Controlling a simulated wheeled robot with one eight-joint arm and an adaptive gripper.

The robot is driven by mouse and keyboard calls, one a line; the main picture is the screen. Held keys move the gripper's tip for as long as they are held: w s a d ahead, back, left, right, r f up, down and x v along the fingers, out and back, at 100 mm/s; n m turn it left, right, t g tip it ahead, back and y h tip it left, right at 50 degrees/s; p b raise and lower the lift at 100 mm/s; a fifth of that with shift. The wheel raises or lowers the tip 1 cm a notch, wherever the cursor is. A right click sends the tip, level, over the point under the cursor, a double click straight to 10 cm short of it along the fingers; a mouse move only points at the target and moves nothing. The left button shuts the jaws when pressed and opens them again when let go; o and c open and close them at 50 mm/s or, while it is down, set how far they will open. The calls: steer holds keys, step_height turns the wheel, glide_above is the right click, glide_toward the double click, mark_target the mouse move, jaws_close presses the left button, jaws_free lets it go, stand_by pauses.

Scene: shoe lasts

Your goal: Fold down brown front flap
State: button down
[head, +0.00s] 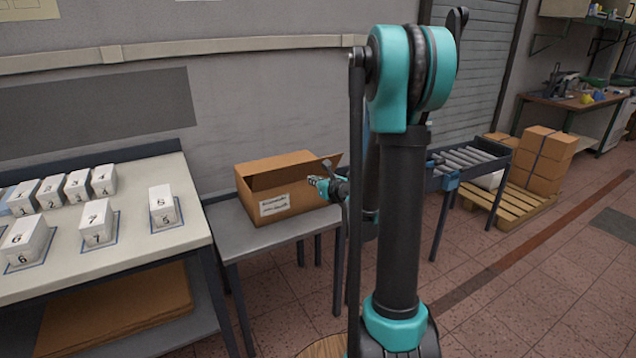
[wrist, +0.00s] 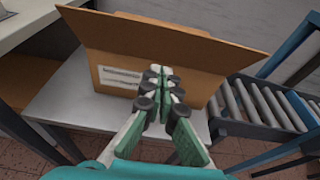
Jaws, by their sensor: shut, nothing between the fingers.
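The open cardboard box (head: 258,207) stands on a small grey table, with a white label (head: 275,205) on its front wall. Its brown front flap (head: 290,174) stands up from the front edge, its right end jutting past the box. In the wrist view the flap (wrist: 200,48) spans the upper picture, above the label (wrist: 118,77). My gripper (wrist: 160,72) is shut and empty, in front of the box, its tips overlapping the front wall below the flap. In the head view my gripper (head: 318,184) is by the box's right front; contact cannot be told.
The grey table (head: 262,236) has bare room before the box. A roller conveyor (head: 468,160) stands to the right, its rollers (wrist: 258,102) close by in the wrist view. A table (head: 140,240) with several numbered white blocks stands to the left.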

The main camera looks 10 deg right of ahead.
steer(key=w, duration=0.2)
steer(key=w+a, duration=0.1)
steer(key=w, duration=0.2)
steer(key=w+a, duration=0.1)
steer(key=w, duration=0.1)
steer(key=shift+w+a+r, duration=0.25)
steer(key=shift+r, duration=0.15)
steer(key=shift+r, duration=0.15)
